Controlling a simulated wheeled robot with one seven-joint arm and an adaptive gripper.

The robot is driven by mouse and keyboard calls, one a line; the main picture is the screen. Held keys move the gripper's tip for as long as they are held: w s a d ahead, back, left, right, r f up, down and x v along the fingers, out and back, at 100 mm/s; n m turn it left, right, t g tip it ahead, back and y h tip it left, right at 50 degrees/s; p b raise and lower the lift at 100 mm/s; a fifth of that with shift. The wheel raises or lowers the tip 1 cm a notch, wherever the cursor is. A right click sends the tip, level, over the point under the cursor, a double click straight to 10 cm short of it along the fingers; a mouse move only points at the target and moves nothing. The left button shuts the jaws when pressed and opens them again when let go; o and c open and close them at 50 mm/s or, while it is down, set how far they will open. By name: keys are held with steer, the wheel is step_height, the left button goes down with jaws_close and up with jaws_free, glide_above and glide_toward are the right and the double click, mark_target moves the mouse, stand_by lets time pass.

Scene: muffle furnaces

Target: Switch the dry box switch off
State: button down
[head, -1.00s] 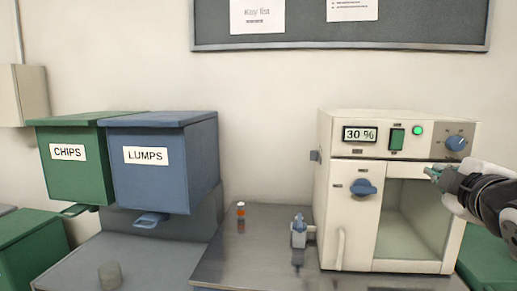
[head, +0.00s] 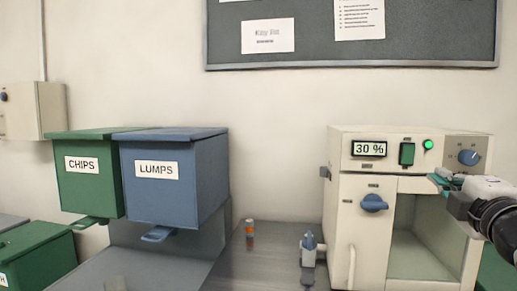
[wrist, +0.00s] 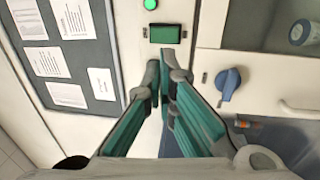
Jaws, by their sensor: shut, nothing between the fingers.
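The dry box (head: 344,190) is a cream cabinet on the bench at the right of the head view. Its front panel has a display reading 30 % (head: 369,149), a green rocker switch (head: 407,154) and a lit green lamp (head: 428,145). The switch (wrist: 165,34) and the lamp (wrist: 151,4) also show in the wrist view. My gripper (head: 437,181) is in front of the box, to the lower right of the switch in the head view. In the wrist view its shut, empty fingers (wrist: 163,68) point at the panel just below the switch; I cannot tell if they touch.
A blue knob (head: 374,203) sits on the box's door and another dial (head: 469,157) is at the panel's right. CHIPS (head: 84,185) and LUMPS (head: 170,190) bins hang farther left.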

steer(key=shift+p+x, duration=0.95)
steer(key=shift+p, duration=1.55)
steer(key=p, duration=0.1)
glide_toward(410, 152)
steer(key=x, duration=0.6)
steer(key=shift+w+d, duration=0.1)
steer(key=shift+w, duration=0.3)
steer(key=shift+w+r, duration=0.1)
steer(key=shift+r, duration=0.05)
steer(key=shift+w+r+g+p, duration=0.25)
steer(key=shift+r+g+p, duration=0.35)
steer(key=shift+p, duration=0.4)
steer(key=shift+d+f, duration=0.1)
steer(key=shift+f, duration=0.25)
steer(key=shift+f+b, duration=0.1)
steer(key=shift+b, duration=0.2)
